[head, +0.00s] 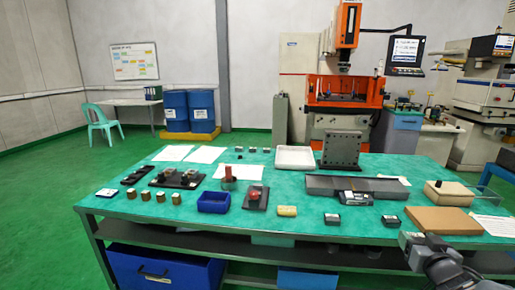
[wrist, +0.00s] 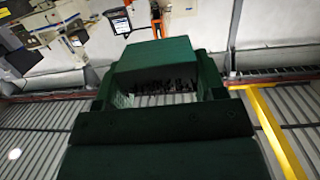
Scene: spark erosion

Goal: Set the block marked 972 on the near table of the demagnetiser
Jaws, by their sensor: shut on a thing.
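My gripper (head: 410,241) is low at the right in the head view, by the table's front right edge. In the wrist view a dark, green-tinted blocky form (wrist: 155,55) fills the middle, at the jaws; my gripper is shut on it. No marking can be read on it. Two small dark blocks with pale labels, one left (head: 332,219) and one right (head: 391,221), lie near the table's front edge; their numbers are too small to read. A long dark grey unit (head: 325,186) with a small dark box in front lies behind them. I cannot tell which unit is the demagnetiser.
The green-topped table (head: 300,226) also carries a brown board (head: 442,221), a beige box (head: 449,194), a blue bin (head: 213,202), a yellow block (head: 287,211) and a white tray (head: 296,159). An orange machine (head: 345,92) stands behind. Small clear patches lie between the things.

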